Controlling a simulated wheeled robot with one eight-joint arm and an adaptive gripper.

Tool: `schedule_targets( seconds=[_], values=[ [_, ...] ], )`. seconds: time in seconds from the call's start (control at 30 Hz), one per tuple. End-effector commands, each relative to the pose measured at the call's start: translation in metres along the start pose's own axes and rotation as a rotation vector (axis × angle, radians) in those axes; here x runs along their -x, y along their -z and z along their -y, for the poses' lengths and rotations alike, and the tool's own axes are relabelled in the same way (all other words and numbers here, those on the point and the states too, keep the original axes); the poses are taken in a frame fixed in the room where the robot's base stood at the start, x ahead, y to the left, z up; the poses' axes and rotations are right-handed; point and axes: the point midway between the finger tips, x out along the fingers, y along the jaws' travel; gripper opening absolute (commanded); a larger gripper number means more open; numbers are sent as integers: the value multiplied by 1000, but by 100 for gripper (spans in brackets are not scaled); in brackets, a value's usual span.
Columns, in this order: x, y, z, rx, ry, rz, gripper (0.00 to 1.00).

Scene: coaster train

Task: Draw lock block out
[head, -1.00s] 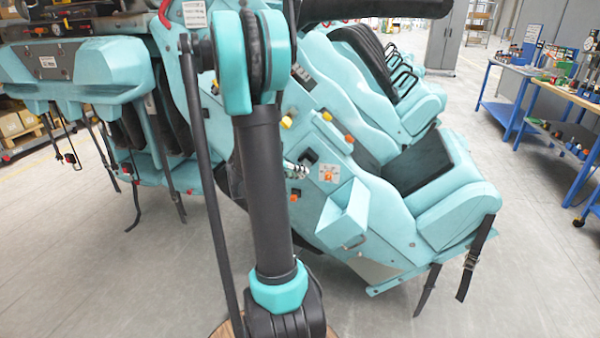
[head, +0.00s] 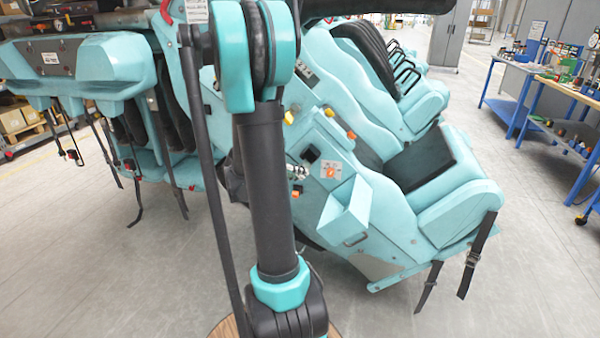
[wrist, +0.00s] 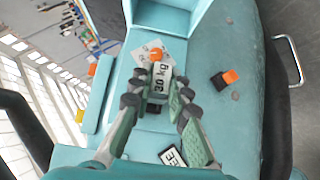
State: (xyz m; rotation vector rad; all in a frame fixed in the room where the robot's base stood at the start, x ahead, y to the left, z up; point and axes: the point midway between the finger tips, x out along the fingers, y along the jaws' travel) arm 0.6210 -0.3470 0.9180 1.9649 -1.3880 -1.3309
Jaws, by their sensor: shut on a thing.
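My gripper (wrist: 160,99) reaches in from the bottom of the wrist view, with its dark-tipped green fingers on both sides of a pale block marked "30 kg" (wrist: 160,78). It is shut on this block, in front of the teal car side. The block's lower part is hidden between the fingers. In the head view my gripper (head: 297,172) is small and partly behind my arm. A white plate with an orange mark (head: 330,171) is just right of it; the plate also shows beyond the block in the wrist view (wrist: 143,53). A dark recess (head: 310,154) is above it.
An open teal box (head: 347,212) juts from the car side. An orange-and-black fitting (wrist: 226,78) and a metal handle (wrist: 293,60) are at right in the wrist view. Orange and yellow knobs (head: 288,117) stick out above. Open floor (head: 480,310) lies at the lower right.

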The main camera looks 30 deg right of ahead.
Motion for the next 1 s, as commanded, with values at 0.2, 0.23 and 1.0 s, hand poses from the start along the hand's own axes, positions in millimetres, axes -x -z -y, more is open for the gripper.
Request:
schedule_targets(
  seconds=[0.2,0.23,1.0],
  values=[
    [12,-11,0,1,0,-1,0],
    [13,-13,0,0,0,-1,0],
    [34,-10,34,58,60,-93,0]
  ],
)
